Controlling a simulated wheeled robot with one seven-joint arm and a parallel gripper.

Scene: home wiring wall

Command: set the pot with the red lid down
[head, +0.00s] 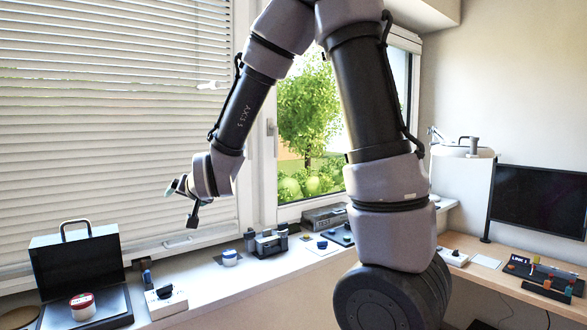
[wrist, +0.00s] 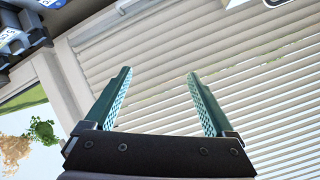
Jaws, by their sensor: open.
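The small white pot with the red lid (head: 82,305) stands upright at the far left, on the dark base of an open black case (head: 78,262). My gripper (head: 181,204) is in the air in front of the blinds, above the sill and to the right of the pot, well apart from it. In the wrist view my gripper (wrist: 160,73) has its two green fingers spread with nothing between them. The pot does not show in the wrist view.
The window sill carries a white switch block (head: 166,302), a blue-and-white knob (head: 230,258), a dark clamp-like device (head: 268,243) and other small devices. Bare sill lies between them. A desk with a monitor (head: 541,200) and a lamp (head: 463,150) is at the right.

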